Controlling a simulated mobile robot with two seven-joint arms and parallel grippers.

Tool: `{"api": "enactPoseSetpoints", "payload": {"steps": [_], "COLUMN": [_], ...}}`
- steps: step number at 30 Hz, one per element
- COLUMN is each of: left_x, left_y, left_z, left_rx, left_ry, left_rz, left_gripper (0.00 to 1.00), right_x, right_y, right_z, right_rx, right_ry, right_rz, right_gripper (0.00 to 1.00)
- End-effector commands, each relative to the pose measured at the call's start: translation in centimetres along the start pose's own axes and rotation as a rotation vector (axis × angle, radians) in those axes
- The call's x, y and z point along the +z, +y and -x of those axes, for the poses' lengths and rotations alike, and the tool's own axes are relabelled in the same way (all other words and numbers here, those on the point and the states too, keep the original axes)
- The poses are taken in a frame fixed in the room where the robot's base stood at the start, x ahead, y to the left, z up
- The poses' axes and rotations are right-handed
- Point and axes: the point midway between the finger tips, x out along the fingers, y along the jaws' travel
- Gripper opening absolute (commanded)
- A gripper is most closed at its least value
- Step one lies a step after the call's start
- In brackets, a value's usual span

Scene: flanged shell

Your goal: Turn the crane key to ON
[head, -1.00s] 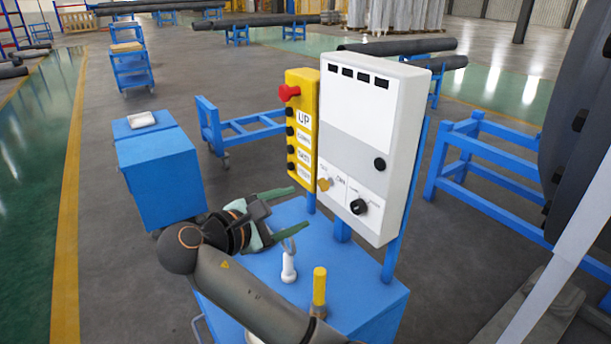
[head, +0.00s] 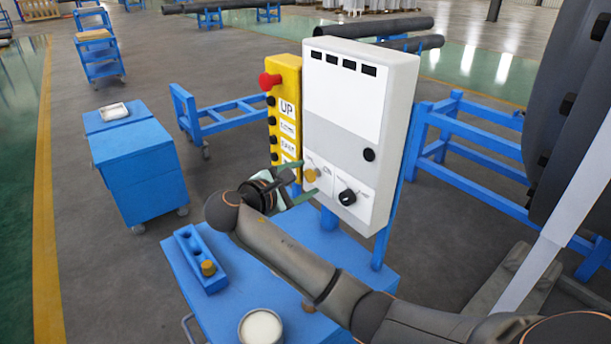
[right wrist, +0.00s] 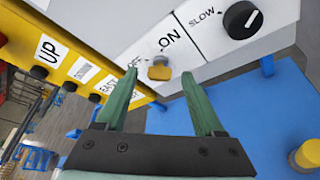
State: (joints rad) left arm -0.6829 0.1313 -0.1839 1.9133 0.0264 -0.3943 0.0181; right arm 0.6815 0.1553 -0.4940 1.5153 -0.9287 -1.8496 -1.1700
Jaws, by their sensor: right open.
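The crane key (head: 311,175) is a small yellow key on the lower front of the white control box (head: 345,115). In the right wrist view the key (right wrist: 159,73) sits by the OFF and ON labels. Which label it points to is unclear. My right gripper (head: 305,181) is open, its green fingertips close to the panel. In the right wrist view the right gripper (right wrist: 161,80) has one fingertip on each side of the key, with gaps between. Whether the tips reach past the key is hard to tell. My left gripper is not in view.
A black SLOW knob (right wrist: 241,19) is right of the key. A yellow button pendant (head: 287,105) with a red button stands close on the left. Below, the blue cart (head: 225,300) carries a holed blue block (head: 190,262) and a white cup (head: 262,327).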

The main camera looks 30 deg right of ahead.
Motion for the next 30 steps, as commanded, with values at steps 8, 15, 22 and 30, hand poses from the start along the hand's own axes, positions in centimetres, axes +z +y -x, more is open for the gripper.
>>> {"api": "enactPoseSetpoints", "payload": {"steps": [8,15,22,30], "left_x": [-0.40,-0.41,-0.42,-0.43], "left_y": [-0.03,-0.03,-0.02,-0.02], "left_z": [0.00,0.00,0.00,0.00], "left_rx": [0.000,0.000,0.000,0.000], "left_ry": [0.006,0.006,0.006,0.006], "left_rz": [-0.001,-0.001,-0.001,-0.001], "left_gripper": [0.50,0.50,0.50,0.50], "right_x": [0.00,0.00,0.00,-0.01], "right_y": [-0.01,-0.02,-0.01,-0.01], "right_z": [-1.43,-1.41,-1.38,-1.36], "right_rx": [0.000,0.000,0.000,0.000], "right_ry": [0.000,0.000,0.000,0.000], "right_rz": [-0.002,-0.001,-0.001,-0.001], "right_gripper": [0.70,0.64,0.39,0.08]}}
